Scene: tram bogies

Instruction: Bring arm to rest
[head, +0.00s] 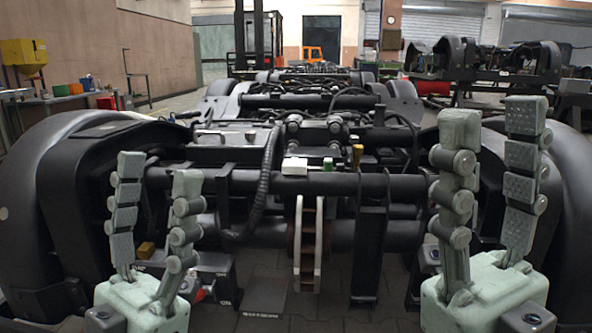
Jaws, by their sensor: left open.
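My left gripper (158,170) stands upright at the lower left. Its two jointed pale green-grey fingers are spread apart, with nothing between them. My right gripper (492,121) stands upright at the lower right, nearer and larger in the picture. Its fingers are also apart, with an empty gap between them. Both grippers point up in front of a black tram bogie (330,184). I cannot tell how far they are from it. The arm links below the grippers are mostly out of the picture.
Large dark wheel covers flank the bogie at left (60,200) and right (572,190). A white block (294,166) and a yellow part (357,156) sit on the bogie. A yellow bin (24,54) and workbench stand back left. An orange vehicle (313,55) is far behind.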

